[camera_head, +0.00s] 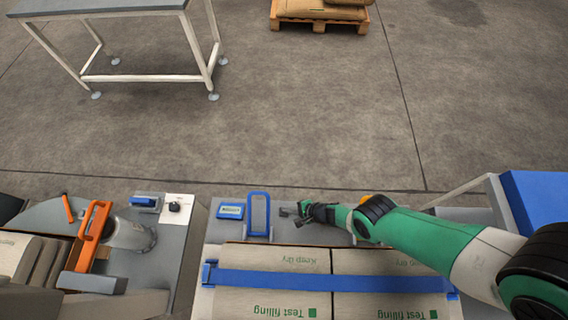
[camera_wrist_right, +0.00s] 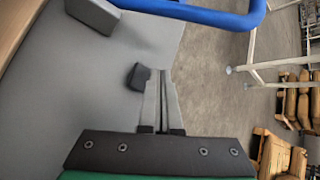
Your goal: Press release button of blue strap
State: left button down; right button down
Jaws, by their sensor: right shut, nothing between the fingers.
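The blue strap (camera_head: 330,281) runs flat across two pale bags and has a blue buckle (camera_head: 208,273) at its left end. I cannot make out a separate release button on it. My right gripper (camera_head: 290,212) is behind the bags, over the grey table top, right of an upright blue handle (camera_head: 258,212). It is shut and empty, apart from the strap and buckle. In the right wrist view its fingers (camera_wrist_right: 160,74) point over the grey surface, beside a small dark block (camera_wrist_right: 138,77). The blue handle's bar (camera_wrist_right: 190,14) crosses the top. My left gripper is not in view.
A blue box (camera_head: 230,212) sits left of the handle. Further left are an orange handle (camera_head: 93,234) and a blue-topped device (camera_head: 144,201) on another grey bench. A blue panel (camera_head: 540,205) stands at right.

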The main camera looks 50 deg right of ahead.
notch_tip(320, 180, up, 4)
jog(key=p, duration=0.3)
jog(key=shift+r+p, duration=0.25)
jog(key=shift+p, duration=0.1)
jog(key=shift+f, duration=0.15)
